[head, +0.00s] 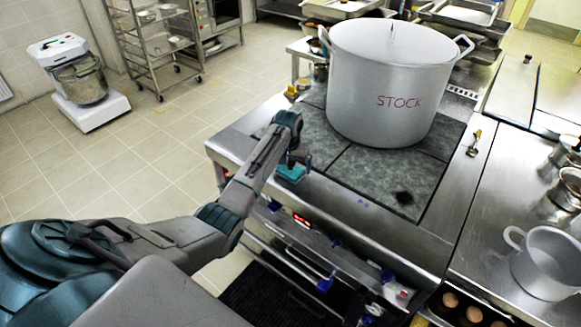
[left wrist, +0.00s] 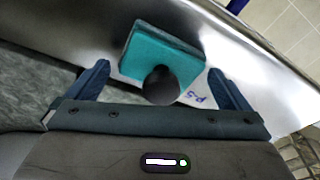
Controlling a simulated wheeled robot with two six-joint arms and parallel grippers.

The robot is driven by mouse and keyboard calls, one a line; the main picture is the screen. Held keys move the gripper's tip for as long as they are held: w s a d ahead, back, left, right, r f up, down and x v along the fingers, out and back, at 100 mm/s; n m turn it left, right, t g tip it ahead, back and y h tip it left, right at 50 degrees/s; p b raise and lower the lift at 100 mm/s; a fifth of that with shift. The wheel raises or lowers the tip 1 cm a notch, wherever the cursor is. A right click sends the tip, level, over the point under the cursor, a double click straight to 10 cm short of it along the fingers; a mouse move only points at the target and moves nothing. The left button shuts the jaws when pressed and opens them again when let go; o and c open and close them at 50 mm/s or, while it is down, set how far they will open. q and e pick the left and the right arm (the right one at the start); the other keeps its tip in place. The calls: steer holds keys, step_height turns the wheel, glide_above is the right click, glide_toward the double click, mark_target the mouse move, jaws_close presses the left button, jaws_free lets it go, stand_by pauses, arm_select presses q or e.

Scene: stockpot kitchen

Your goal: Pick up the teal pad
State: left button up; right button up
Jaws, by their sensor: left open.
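The teal pad (head: 290,173) lies on the steel front rim of the stove, left of the dark cooking plates. In the left wrist view the teal pad (left wrist: 150,48) is a flat block with a dark round knob (left wrist: 160,84) in front of it. My left gripper (head: 297,160) is over the pad, and its jaws are open. In the left wrist view the two blue fingers of my left gripper (left wrist: 162,72) stand on either side of the knob, with gaps on both sides. Nothing is held. My right gripper is not in view.
A big stockpot (head: 388,85) marked STOCK stands on the stove plates behind the pad. A smaller pot (head: 547,265) stands on the right counter. A steel rack (head: 155,45) and a mixer (head: 82,85) stand on the floor at the left. The stove's near plates are clear.

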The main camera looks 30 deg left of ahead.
arm_select(q)
steer(key=shift+w+f, duration=0.15)
steer(key=shift+f, duration=0.65)
steer(key=c, duration=0.8)
steer(key=shift+r, duration=0.2)
steer(key=shift+r, duration=0.25)
step_height(320, 180, up, 2)
steer(key=shift+w+a+r+b, duration=0.1)
steer(key=shift+r+b, duration=0.1)
steer(key=shift+b, duration=0.9)
steer(key=s+d+r+b, duration=0.2)
steer(key=s+d, duration=0.6)
steer(key=s, duration=0.5)
steer(key=shift+s+d+b, duration=0.3)
steer(key=shift+s+d, duration=0.05)
steer(key=shift+d, duration=0.05)
